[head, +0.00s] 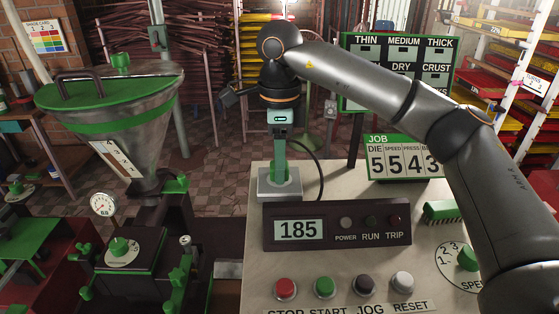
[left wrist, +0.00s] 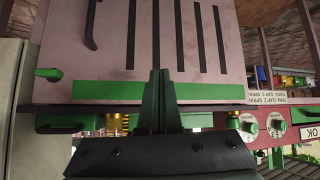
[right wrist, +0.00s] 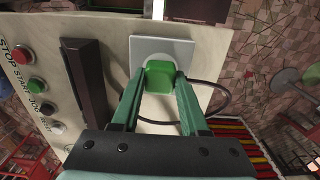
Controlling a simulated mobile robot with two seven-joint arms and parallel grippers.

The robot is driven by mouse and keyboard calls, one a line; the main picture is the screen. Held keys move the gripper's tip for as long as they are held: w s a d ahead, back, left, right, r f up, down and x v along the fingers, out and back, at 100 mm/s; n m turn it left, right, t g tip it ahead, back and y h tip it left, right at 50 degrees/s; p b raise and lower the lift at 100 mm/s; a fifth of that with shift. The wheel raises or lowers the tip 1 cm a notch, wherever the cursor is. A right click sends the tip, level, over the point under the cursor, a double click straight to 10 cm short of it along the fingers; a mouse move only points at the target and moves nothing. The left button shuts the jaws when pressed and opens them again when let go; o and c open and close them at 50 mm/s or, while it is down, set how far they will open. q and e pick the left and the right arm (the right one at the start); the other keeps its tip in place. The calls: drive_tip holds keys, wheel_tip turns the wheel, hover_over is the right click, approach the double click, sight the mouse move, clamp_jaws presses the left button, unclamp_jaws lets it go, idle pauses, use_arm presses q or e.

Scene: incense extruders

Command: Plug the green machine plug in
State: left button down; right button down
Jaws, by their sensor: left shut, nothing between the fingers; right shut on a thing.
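The green plug (right wrist: 159,77) is between the fingertips of my right gripper (right wrist: 160,88), which is shut on it. The plug is at the pale square socket plate (right wrist: 143,46) on the panel top; I cannot tell how deep it sits. In the head view my right gripper (head: 280,170) points straight down over the socket block (head: 264,188), with its fingers hiding most of the plug. A dark cable (right wrist: 222,92) loops beside the socket. My left gripper (left wrist: 160,82) is shut and empty in front of a pinkish slotted panel (left wrist: 180,35) with a green strip.
A display box (head: 340,229) reading 185 stands just in front of the socket. A row of buttons (head: 324,287) lies nearer. A JOB board (head: 405,158) stands to the right, and a green-lidded hopper machine (head: 135,105) to the left.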

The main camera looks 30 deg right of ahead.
drive_tip(key=shift+f, duration=0.3)
drive_tip(key=shift+c, duration=1.7)
unclamp_jaws()
drive_tip(key=shift+r, duration=0.1)
wheel_tip(320, 180, up, 12)
drive_tip(key=p, duration=0.2)
drive_tip(key=shift+r, duration=0.2)
drive_tip(key=shift+s, duration=0.1)
